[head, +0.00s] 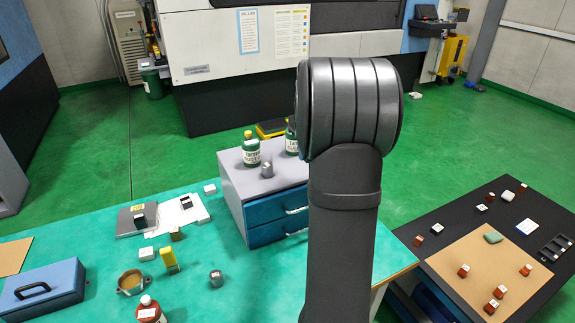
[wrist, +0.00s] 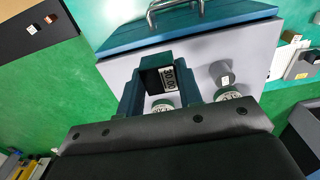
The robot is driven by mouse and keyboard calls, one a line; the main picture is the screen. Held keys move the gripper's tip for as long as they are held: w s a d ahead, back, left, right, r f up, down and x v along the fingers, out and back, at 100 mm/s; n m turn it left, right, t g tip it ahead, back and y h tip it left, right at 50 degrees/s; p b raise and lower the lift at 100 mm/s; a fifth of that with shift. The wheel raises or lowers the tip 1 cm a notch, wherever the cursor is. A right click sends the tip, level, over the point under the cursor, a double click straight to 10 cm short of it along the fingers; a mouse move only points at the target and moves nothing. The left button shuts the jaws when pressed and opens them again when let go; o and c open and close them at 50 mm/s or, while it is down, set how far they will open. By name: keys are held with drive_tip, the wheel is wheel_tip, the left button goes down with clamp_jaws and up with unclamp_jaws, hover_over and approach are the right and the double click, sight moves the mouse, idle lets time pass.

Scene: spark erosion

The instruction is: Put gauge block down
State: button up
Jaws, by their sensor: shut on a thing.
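In the wrist view, my gripper (wrist: 160,77) is shut on the gauge block (wrist: 168,81), a dark block with a white number label. It holds the block in front of the grey top (wrist: 119,73) of the drawer cabinet. I cannot tell whether the block touches that top. In the head view, my large dark arm hides the gripper, the block and the right part of the cabinet (head: 232,176).
Green bottles (head: 251,153) and a small grey cylinder (head: 267,170) stand on the cabinet. The green worktop (head: 100,238) holds a blue box (head: 42,291), a yellow item (head: 169,261) and small blocks. A dark table (head: 440,215) with small red-brown pieces is at right.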

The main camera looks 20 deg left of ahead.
hover_over(290, 175)
wheel_tip(290, 175, down, 4)
drive_tip(key=shift+s+r, duration=0.1)
drive_tip(key=shift+r, duration=0.05)
drive_tip(key=shift+f, duration=1.95)
drive_tip(key=shift+f, duration=0.15)
drive_tip(key=o, duration=1.2)
drive_tip(key=shift+c, duration=0.2)
wheel_tip(290, 175, up, 12)
drive_tip(key=shift+f, duration=0.1)
drive_tip(key=shift+c, duration=0.4)
drive_tip(key=shift+r, duration=0.25)
drive_tip(key=shift+c, duration=0.7)
